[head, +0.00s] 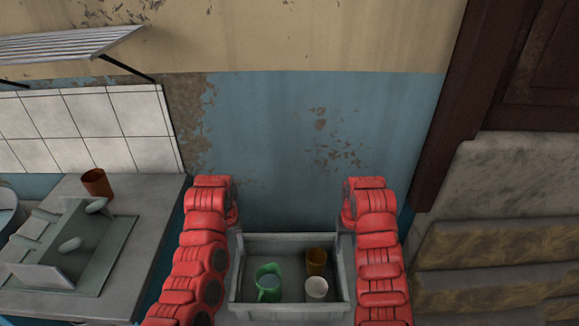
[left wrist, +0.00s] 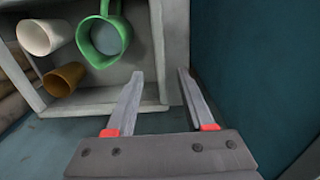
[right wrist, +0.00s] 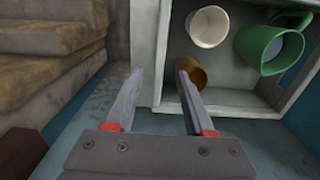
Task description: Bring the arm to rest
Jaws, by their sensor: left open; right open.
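In the head view, my two red arms reach forward on either side of a grey crate (head: 290,242); my grippers are mostly hidden there by the arms. My left gripper (left wrist: 158,78) is open and empty in the left wrist view, by the crate's outer edge (left wrist: 157,45). My right gripper (right wrist: 160,72) is open and empty in the right wrist view. One of its fingers overlaps the crate rim and part of a brown cup (right wrist: 188,70) in the picture; I cannot tell if they touch.
The crate holds a green jug (head: 268,285), a white cup (head: 316,289) and the brown cup (head: 316,262). A counter (head: 120,200) at left carries an orange-brown cup (head: 97,183) and a dish rack (head: 70,245). Stacked sacks (head: 500,245) stand at right, a blue wall (head: 290,130) behind.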

